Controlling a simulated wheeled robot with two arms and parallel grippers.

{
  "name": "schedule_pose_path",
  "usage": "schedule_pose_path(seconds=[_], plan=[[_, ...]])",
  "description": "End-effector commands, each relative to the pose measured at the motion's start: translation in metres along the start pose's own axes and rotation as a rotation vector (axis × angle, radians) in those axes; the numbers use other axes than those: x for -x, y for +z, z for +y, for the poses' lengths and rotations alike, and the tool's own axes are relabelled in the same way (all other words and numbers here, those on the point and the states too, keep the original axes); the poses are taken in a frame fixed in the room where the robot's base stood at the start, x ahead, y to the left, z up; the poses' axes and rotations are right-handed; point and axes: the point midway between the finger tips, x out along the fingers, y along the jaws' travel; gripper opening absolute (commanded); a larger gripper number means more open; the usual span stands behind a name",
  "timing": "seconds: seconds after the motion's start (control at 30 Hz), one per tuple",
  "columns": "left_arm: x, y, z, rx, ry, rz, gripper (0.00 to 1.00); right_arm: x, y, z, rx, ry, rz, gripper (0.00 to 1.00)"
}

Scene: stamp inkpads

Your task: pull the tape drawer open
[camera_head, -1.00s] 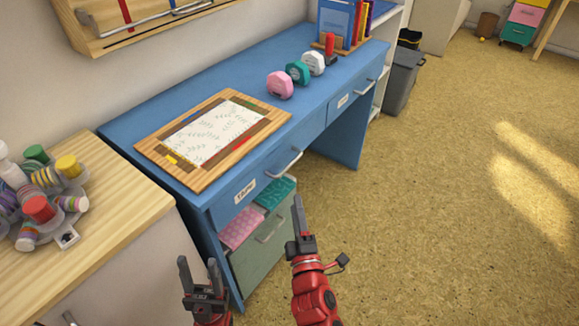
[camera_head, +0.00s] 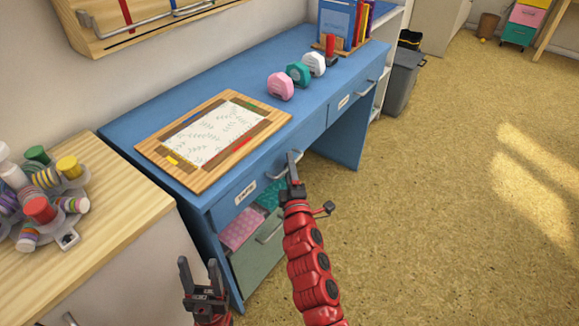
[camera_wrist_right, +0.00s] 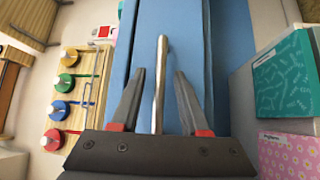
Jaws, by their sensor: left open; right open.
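The tape drawer (camera_head: 243,193) is a blue front with a paper label on the blue desk, and it looks closed. Its metal bar handle (camera_head: 276,172) is partly hidden by my right gripper (camera_head: 292,172), which reaches it in the head view. In the right wrist view the handle (camera_wrist_right: 160,82) runs between the two open fingers of my right gripper (camera_wrist_right: 159,90), with a gap on either side. My left gripper (camera_head: 202,275) is open and empty, low in the head view, in front of the desk's left end.
Below the drawer is an open compartment with a pink patterned box (camera_head: 240,230) and a teal one (camera_head: 268,197). A wooden board (camera_head: 150,149) with paper lies on the desktop, beside several tape dispensers (camera_head: 280,87). A wooden cabinet (camera_head: 120,205) stands left. The floor at right is clear.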

Motion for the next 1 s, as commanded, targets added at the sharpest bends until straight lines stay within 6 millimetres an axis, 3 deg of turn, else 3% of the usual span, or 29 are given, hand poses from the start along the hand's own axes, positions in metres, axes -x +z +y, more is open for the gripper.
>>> schedule_pose_path(seconds=[0.07,0.33,1.0], plan=[[0.0000,0.0000,0.0000,0.000,0.000,0.000,0.50,0.0002,0.0000,-0.0001,0.000,0.000,0.000,0.45],[0.0000,0.0000,0.0000,0.000,0.000,0.000,0.50,0.0004,-0.0001,0.0000,0.000,0.000,0.000,0.00],[0.0000,0.0000,0.0000,0.000,0.000,0.000,0.50,0.0006,-0.0001,-0.0005,0.000,-0.001,0.000,0.00]])
